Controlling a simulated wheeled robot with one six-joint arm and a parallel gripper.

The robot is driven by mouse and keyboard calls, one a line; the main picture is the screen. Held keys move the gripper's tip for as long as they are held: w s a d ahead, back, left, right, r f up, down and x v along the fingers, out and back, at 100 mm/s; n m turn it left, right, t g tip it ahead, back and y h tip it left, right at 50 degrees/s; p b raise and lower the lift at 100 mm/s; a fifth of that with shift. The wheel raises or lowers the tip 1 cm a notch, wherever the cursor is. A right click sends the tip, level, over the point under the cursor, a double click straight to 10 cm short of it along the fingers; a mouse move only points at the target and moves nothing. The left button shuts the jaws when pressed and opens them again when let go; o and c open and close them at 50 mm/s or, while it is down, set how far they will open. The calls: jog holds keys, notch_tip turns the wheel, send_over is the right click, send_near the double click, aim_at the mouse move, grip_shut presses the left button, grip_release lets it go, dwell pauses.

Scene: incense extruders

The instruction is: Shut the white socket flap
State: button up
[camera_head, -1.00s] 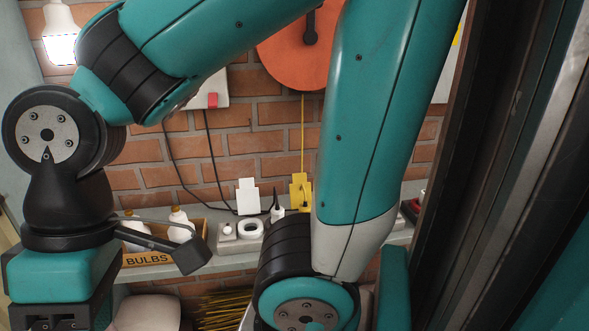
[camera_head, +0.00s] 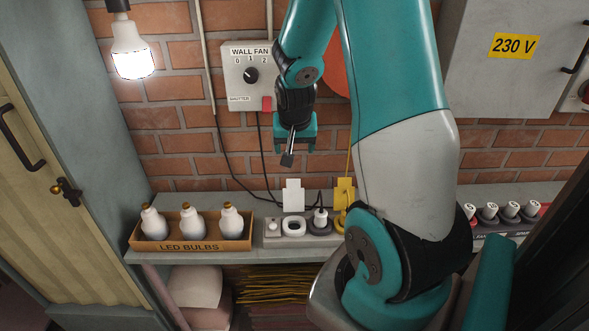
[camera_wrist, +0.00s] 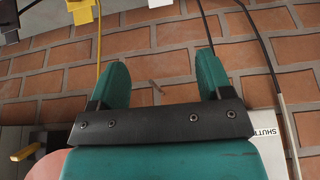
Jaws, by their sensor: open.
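The white socket flap (camera_head: 293,195) stands raised at the back of the power strip, behind a round white-rimmed socket (camera_head: 293,228). The flap's edge also shows at the top of the wrist view (camera_wrist: 160,3). My gripper (camera_head: 295,149) is open and empty, with its fingers pointing down. It hangs in front of the brick wall, above the flap and apart from it. Its two teal fingers also show in the wrist view (camera_wrist: 162,62).
A raised yellow flap (camera_head: 344,191) is just right of the white one. A white plug (camera_head: 320,217) with a black cable stands in the strip. A bulb box (camera_head: 190,246) is to the left. A wall fan panel (camera_head: 247,76) hangs above.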

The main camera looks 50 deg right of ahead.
aim_at(293, 180)
jog(key=p+x, duration=0.3)
jog(key=x, duration=1.4)
jog(key=shift+a, duration=0.2)
jog(key=shift+c, duration=0.2)
